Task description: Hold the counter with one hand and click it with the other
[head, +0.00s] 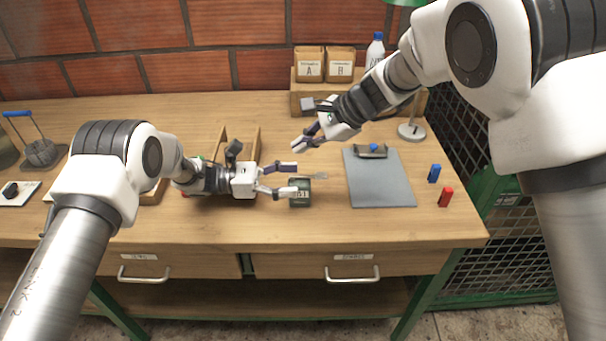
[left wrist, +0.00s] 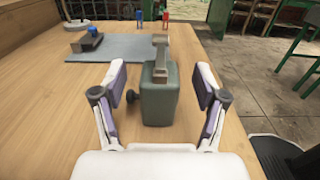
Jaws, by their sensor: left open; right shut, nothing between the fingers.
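The counter (head: 300,194) is a small dark green box with a number window on the wooden table. In the left wrist view the counter (left wrist: 160,94) stands upright, with a metal lever on top and a dark knob on its left side. My left gripper (head: 289,180) is open, its fingers on either side of the counter with gaps visible; it also shows in the left wrist view (left wrist: 160,92). My right gripper (head: 297,145) is shut and empty, in the air behind the counter and above the table.
A grey mat (head: 380,180) with a stamp-like item (head: 370,151) lies to the right. Blue (head: 434,173) and red (head: 445,197) small objects stand beyond it. A wooden tray (head: 222,150) is behind my left gripper. Boxes (head: 325,64) stand at the back. Table front is clear.

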